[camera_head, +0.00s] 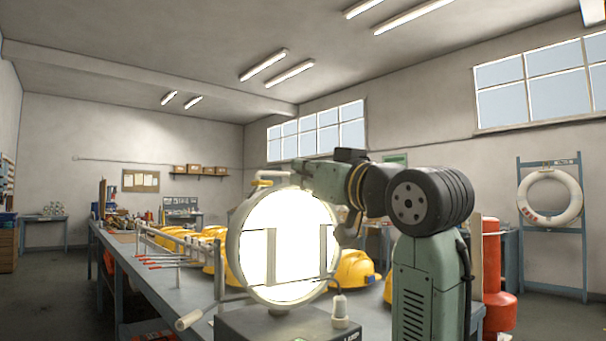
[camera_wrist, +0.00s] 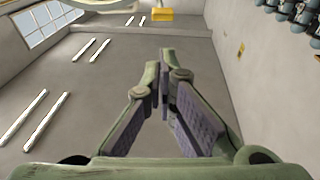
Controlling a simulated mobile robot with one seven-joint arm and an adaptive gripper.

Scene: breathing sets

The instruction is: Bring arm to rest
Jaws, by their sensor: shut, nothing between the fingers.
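My gripper (camera_wrist: 164,62) shows in the wrist view with its two fingers drawn together at the tips and nothing between them. Behind the fingers that view shows the ceiling and walls. In the head view my green arm rises at the right, bends at a black ribbed joint and reaches left behind a bright round lit disc (camera_head: 285,225). The gripper itself cannot be made out in the head view; the disc covers that area.
A long workbench (camera_head: 150,268) with several yellow helmets (camera_head: 352,270) and a metal rack runs along the room. A red cylinder (camera_head: 495,270) and a blue stand with a life ring (camera_head: 549,215) are at the right. Floor at the far left is clear.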

